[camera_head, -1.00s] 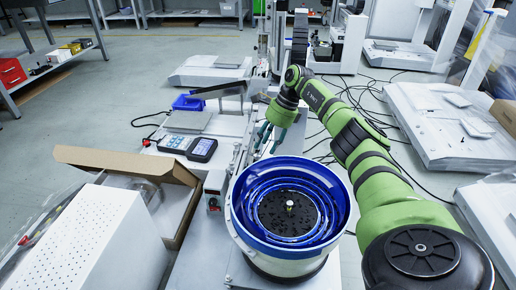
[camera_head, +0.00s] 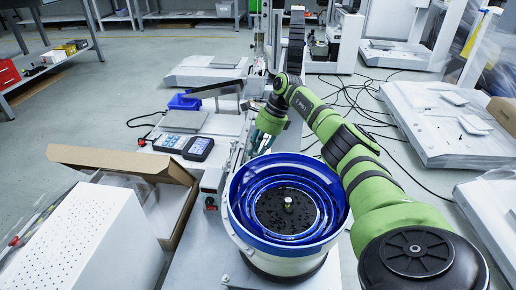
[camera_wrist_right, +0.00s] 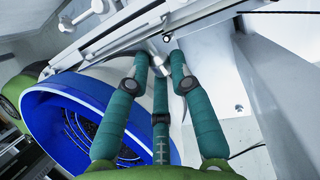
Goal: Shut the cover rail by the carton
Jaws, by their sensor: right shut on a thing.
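The cover rail is a long silver bar, seen close across the top of the right wrist view (camera_wrist_right: 118,32). A short pale metal handle (camera_wrist_right: 158,66) projects from it toward my right gripper (camera_wrist_right: 159,58). The green-blue fingers are closed around this handle, one on each side, with the third finger below. In the head view my right gripper (camera_head: 258,142) is low beside the rail assembly, behind the blue bowl, and its fingertips are largely hidden. The open cardboard carton (camera_head: 125,163) lies to the left. My left gripper is not in view.
The blue-rimmed bowl feeder (camera_head: 338,222) stands close in front of my right gripper and beneath my arm. A white perforated box (camera_head: 80,245) is at front left. A handheld control unit (camera_head: 198,148) lies behind the carton. Cables (camera_head: 350,100) trail over the floor at right.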

